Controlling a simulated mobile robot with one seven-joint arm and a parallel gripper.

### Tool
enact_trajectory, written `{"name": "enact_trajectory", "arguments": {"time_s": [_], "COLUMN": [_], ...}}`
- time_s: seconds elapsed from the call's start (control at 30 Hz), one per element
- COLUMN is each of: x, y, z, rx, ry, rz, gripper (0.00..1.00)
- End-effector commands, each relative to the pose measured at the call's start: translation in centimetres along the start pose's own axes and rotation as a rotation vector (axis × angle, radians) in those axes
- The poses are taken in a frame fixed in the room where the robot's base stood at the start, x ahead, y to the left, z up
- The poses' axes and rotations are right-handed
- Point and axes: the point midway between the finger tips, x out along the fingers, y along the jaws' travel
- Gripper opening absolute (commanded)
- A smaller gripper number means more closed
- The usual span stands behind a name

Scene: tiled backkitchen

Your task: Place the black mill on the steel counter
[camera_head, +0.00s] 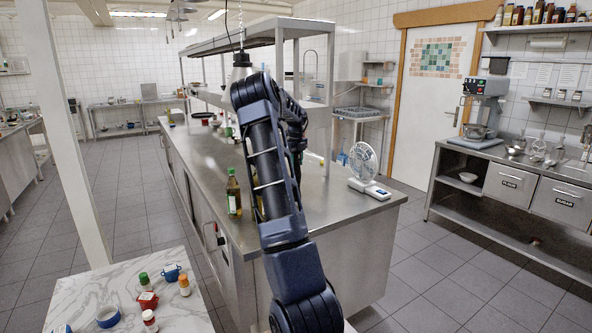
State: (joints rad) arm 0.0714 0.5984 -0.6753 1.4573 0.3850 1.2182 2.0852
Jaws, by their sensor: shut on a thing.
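The steel counter (330,208) is the long island in the middle, with a shelf raised above it. My dark arm rises in front of it and covers part of its top. My gripper (297,142) is over the counter, mostly hidden behind my arm, and is shut on a dark thing that seems to be the black mill. The mill's outline does not stand out from my dark wrist. I cannot tell whether it touches the counter top.
An oil bottle (233,192) stands on the counter left of my arm. Bare steel lies between my arm and the fan. A marble table (75,298) with small pots and jars is at lower left.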

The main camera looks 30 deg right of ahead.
Motion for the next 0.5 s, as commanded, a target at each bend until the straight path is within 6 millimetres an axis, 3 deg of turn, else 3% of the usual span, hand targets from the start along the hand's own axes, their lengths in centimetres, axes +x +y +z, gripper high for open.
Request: {"name": "enact_trajectory", "arguments": {"time_s": [0.23,0.5], "x": [3.2,3.5], "y": [0.1,0.0], "z": [0.0,0.0], "rx": [0.000,0.000], "ry": [0.002,0.000], "rz": [0.002,0.000], "gripper": [0.00,0.00]}}
